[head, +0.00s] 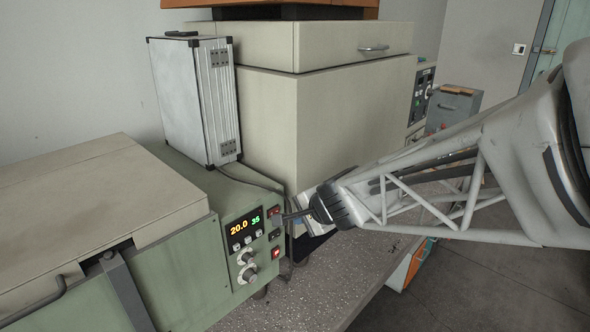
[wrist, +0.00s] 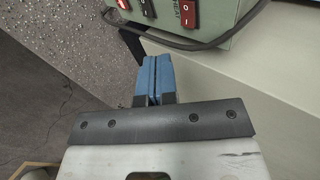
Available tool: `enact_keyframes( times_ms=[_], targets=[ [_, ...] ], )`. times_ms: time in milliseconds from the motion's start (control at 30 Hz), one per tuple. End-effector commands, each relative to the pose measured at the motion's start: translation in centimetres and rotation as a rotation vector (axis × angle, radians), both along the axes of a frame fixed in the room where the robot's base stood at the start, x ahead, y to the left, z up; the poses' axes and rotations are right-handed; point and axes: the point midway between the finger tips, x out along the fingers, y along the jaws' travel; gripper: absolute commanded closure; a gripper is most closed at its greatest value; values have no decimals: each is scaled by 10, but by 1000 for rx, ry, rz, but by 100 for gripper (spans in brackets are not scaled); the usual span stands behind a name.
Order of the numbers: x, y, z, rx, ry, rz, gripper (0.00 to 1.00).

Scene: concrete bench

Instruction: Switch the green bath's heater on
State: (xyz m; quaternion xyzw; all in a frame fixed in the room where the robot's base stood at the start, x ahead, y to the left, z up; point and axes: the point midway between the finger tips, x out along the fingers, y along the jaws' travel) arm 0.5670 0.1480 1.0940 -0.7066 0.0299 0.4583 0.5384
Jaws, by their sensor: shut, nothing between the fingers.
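The green bath (head: 185,262) stands at the left, with a control panel on its right end. Its display (head: 245,228) reads 20.0 in yellow and 35 in green. A column of switches runs down the panel's right edge. The top one, a red rocker (head: 274,211), shows in the wrist view (wrist: 188,13) beside the letters HEAT, with its upper part cut off. I cannot tell which way it is pressed. Below it are a dark switch (head: 275,235) and a red one (head: 276,253). My gripper (head: 286,216) is shut and empty, its blue fingertips (wrist: 154,62) close to the panel, apparently not touching the rocker.
A dark cable (wrist: 205,42) loops past the panel's edge near my fingers. A large beige cabinet (head: 330,120) stands behind, and a silver case (head: 195,100) stands on the bath's rear. The speckled bench top (head: 320,285) is clear in front.

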Motion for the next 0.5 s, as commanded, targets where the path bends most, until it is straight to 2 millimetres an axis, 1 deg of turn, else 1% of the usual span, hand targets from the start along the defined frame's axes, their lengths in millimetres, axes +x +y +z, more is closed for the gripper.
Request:
enact_keyframes(
  times_ms=[33, 233, 500],
  targets=[
    [4, 4, -6, 0, 3, 1, 100],
    [19, 16, -23, 0, 2, 0, 100],
    [36, 29, -23, 0, 1, 2, 100]
  ],
)
